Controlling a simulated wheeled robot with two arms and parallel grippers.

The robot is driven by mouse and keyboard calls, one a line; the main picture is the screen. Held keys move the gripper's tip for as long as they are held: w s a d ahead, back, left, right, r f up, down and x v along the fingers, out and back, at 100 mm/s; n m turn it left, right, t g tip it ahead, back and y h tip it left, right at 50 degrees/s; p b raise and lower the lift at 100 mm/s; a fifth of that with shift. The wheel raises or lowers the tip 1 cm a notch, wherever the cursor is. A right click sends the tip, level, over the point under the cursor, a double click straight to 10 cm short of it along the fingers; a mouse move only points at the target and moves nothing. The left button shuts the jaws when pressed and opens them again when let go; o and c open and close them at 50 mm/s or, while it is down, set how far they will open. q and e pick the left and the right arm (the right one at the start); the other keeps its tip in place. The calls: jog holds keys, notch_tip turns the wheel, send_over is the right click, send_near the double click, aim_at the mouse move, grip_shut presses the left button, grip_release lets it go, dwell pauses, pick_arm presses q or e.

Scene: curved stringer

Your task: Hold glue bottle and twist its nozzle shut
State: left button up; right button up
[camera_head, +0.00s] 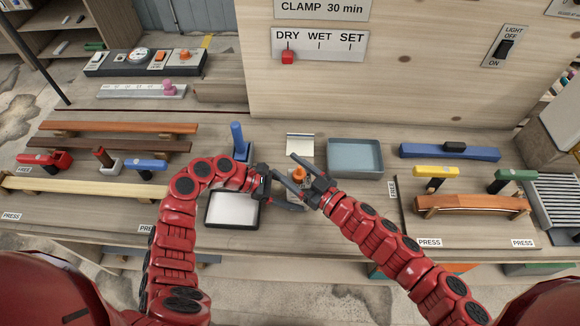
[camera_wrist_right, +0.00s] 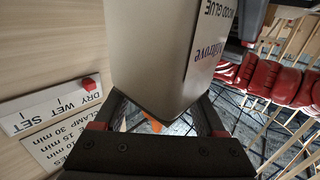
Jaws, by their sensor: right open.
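The glue bottle (camera_wrist_right: 160,50) has a pale, smooth body and a printed wood glue label. It fills the upper middle of the right wrist view. Its orange nozzle (camera_head: 299,174) shows in the head view and partly in the wrist view (camera_wrist_right: 153,125). My right gripper (camera_head: 284,165) is open, with its dark fingers on either side of the nozzle; I cannot tell whether they touch it. My left gripper (camera_head: 272,185) is beside the bottle on the left. Its fingers are largely hidden, so I cannot tell whether it grips the body.
A white-topped tray (camera_head: 232,209) lies below my left forearm. A blue upright tool (camera_head: 238,139) stands behind it. A grey-blue bin (camera_head: 355,158) is just right of the bottle. Clamps and wooden strips (camera_head: 110,146) lie left; a curved wooden piece (camera_head: 470,203) sits right.

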grip_shut()
dwell(0.4)
jog(key=shift+m+t+h, duration=0.5)
jog(key=shift+t, duration=0.1)
pick_arm(q)
jog(key=shift+d, duration=0.1)
pick_arm(e)
jog(key=shift+w+d+m+t+h, duration=0.15)
jog(key=shift+m+t+h, duration=0.65)
jog(key=shift+h, duration=0.2)
jog(key=shift+w+d+r+m+t+h, duration=0.15)
jog(key=shift+m+t+h, duration=0.3)
jog(key=shift+m+h, duration=0.25)
jog(key=shift+w+d+f+m+t+h, duration=0.15)
jog(key=shift+m+t+h, duration=0.35)
jog(key=shift+h, duration=0.3)
jog(key=shift+w+d+m+t+h, duration=0.1)
jog(key=shift+d+m+t+h, duration=0.15)
jog(key=shift+m+h, duration=0.45)
jog(key=shift+d+m+t+h, duration=0.15)
jog(key=shift+m+t+h, duration=0.2)
jog(key=shift+h, duration=0.65)
jog(key=shift+m+h, duration=0.25)
jog(key=shift+h, duration=0.05)
